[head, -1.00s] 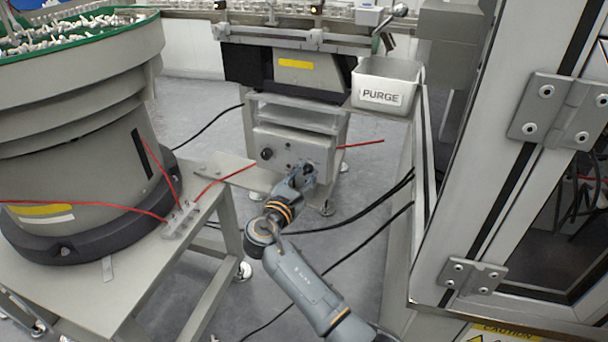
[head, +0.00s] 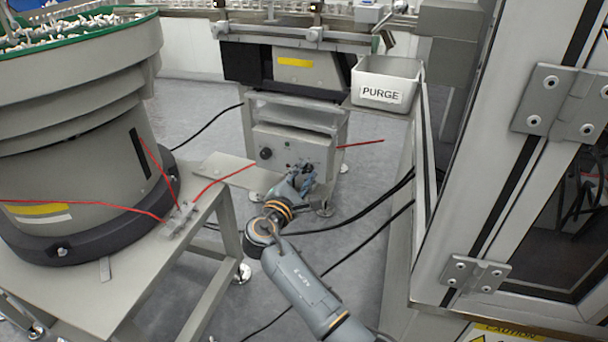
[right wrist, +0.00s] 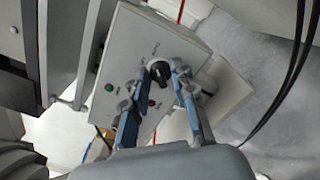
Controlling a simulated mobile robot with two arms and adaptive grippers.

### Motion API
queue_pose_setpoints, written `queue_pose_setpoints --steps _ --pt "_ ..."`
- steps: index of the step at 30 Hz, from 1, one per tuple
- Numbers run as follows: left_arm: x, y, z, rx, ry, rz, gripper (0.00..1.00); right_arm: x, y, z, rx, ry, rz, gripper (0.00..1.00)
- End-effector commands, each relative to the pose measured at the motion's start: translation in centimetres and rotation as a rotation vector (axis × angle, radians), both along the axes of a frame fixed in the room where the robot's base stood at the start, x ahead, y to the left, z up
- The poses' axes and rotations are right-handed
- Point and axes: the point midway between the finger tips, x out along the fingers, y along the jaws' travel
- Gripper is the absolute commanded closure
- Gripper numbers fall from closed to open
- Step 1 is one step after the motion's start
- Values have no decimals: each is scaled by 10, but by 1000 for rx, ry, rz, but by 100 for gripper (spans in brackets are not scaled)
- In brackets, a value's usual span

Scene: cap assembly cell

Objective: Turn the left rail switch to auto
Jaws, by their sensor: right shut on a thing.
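A grey control box (head: 290,143) stands under the rail stand, with a black knob (head: 265,153) at the left of its front face. My right gripper (head: 303,170) is at the right part of that face and hides what it holds there. In the right wrist view, my right gripper (right wrist: 158,77) has its two blue-grey fingers on either side of a black switch knob (right wrist: 158,68) and is shut on it. A green light (right wrist: 109,87) and a red light (right wrist: 151,102) show near the knob. The small labels are unreadable. My left gripper is out of view.
A bowl feeder (head: 85,110) stands on a grey table (head: 95,290) at the left. A PURGE bin (head: 385,70) hangs above right of the box. A framed enclosure (head: 480,200) fills the right side. Black cables (head: 345,220) cross the floor.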

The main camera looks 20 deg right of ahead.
Motion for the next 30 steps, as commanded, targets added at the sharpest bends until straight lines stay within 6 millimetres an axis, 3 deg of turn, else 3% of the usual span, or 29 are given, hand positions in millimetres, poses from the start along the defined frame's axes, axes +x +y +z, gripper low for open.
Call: queue_pose_setpoints --steps 3,4,6,17,30 --pt "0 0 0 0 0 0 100 0 0 -1 2 1 -1 100" --pt "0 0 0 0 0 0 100 0 0 -1 2 1 -1 68" --pt "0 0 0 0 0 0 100 0 0 -1 2 1 -1 54" --pt "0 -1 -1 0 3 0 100 -3 3 -1 0 1 1 52" --pt "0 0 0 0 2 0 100 -52 43 -1 2 1 -1 52"
